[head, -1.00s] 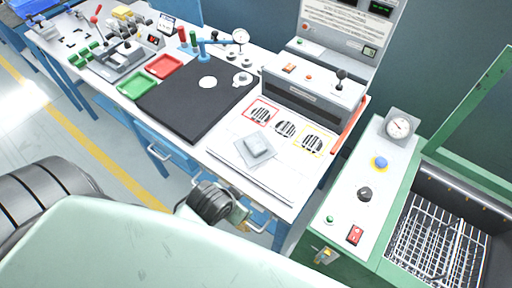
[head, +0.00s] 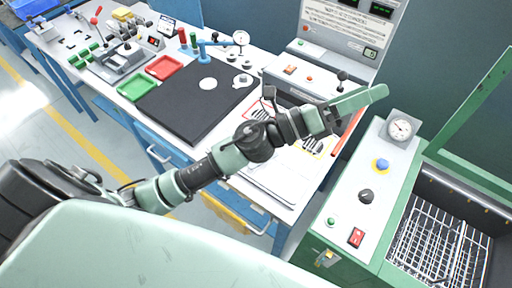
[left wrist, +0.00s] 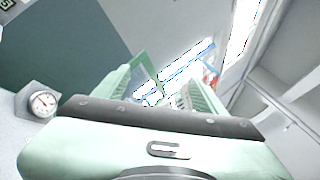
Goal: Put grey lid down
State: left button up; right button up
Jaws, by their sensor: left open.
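My left gripper (head: 362,100) is in the head view, raised over the right end of the bench with its pale green fingers toward the gauge. In the left wrist view its fingers (left wrist: 160,88) stand apart with nothing held between them. No grey lid can be made out now. My left forearm covers the front right part of the bench, where a grey square piece with a raised block showed earlier. My right gripper is not in view.
A black mat (head: 190,105) lies on the bench, with red (head: 166,67) and green (head: 137,88) trays to its left. A grey control box (head: 292,75) stands behind the arm. A green machine with a gauge (head: 401,128) and wire basket (head: 435,245) stands right.

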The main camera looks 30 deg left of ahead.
pick_arm(q)
jog(key=s+f+m+g+y, duration=0.2)
jog(key=f+m+g, duration=0.55)
jog(key=m, duration=0.25)
jog(key=s+f+m+g+y, duration=0.2)
jog(key=f+m+g, duration=0.4)
jog(key=f+m, duration=0.3)
jog(key=w+a+f+m+y, duration=0.1)
jog(key=a+y, duration=0.3)
jog(key=a, duration=0.3)
jog(key=w+a+f+m+g+y, duration=0.1)
jog(key=a+y, duration=0.3)
jog(key=a, duration=0.4)
jog(key=w+a+f+m+y, duration=0.1)
jog(key=a+f+m+y, duration=0.2)
jog(key=a, duration=0.5)
jog(key=shift+w+f+g+y, duration=0.2)
jog(key=shift+w+g+y, duration=0.1)
jog(key=shift+y, duration=0.2)
jog(key=shift+a+f, duration=0.15)
jog(key=shift+f, duration=0.2)
jog(key=f+p, duration=0.2)
jog(key=f, duration=0.1)
jog(key=s+f+p, duration=0.1)
jog(key=f, duration=0.1)
jog(key=shift+d+f, duration=0.2)
jog(key=shift+d, duration=0.05)
jog(key=shift+f, duration=0.65)
jog(key=shift+w, duration=0.1)
grip_shut()
